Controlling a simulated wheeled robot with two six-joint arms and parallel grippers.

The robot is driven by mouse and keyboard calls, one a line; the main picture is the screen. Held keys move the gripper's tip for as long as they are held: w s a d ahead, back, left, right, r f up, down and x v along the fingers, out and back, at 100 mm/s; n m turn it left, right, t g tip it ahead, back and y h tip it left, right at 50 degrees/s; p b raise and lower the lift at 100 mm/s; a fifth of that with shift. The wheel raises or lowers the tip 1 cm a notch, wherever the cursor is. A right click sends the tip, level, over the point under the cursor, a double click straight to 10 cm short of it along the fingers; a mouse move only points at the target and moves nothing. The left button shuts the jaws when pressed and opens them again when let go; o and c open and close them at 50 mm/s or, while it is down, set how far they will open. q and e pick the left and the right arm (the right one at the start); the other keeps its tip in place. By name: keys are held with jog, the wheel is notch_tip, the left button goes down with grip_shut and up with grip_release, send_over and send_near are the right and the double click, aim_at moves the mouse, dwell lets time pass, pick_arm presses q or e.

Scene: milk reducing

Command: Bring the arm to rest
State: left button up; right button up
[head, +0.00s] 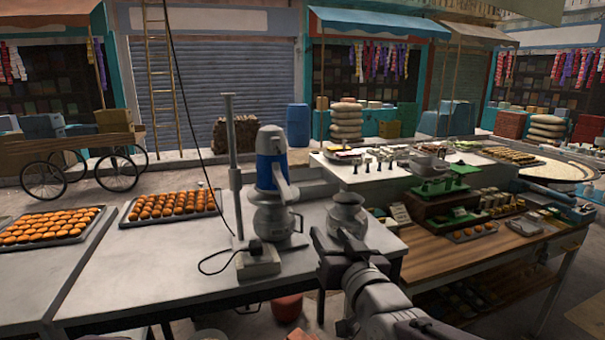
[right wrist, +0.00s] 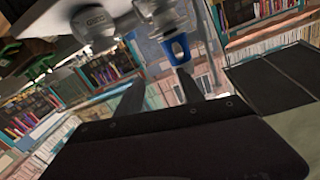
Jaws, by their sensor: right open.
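My right arm comes up from the bottom right in the head view. Its gripper (head: 343,255) is open and empty, in front of the steel milk can (head: 346,216) near the front edge of the grey table. In the right wrist view its two fingers (right wrist: 162,92) stand apart with nothing between them. Beyond them, tilted, are the milk can's grey body and the blue-topped machine. That machine (head: 270,190) stands left of the can in the head view, a steel vessel at its base. My left gripper does not show.
Trays of orange sweets (head: 50,225) (head: 172,204) lie on the left tables. A socket box (head: 258,262) with a cable sits near the front edge. A wooden table (head: 440,262) with a green scale (head: 440,186) stands at right. A red bucket (head: 287,307) is below the table.

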jog(key=w+d+f+m+g+h, duration=0.1)
jog(key=w+d+f+g+h, duration=0.2)
jog(key=f, duration=0.4)
jog(key=s+d+f+g+h, duration=0.1)
jog(key=s+d+f+g, duration=0.2)
jog(key=f, duration=0.5)
jog(key=s+d+f+g, duration=0.2)
jog(key=s+d+f, duration=0.15)
jog(key=f, duration=0.45)
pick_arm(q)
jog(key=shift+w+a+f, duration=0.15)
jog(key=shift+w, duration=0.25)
pick_arm(e)
jog(key=s+d+f+g, duration=0.2)
jog(key=s+f+g, duration=0.5)
jog(key=s, duration=0.8)
notch_tip(320, 180, down, 3)
jog(key=shift+s+f+g, duration=0.1)
jog(key=shift+s+g, duration=0.15)
jog(key=shift+g, duration=0.15)
jog(key=shift+w+d, duration=0.1)
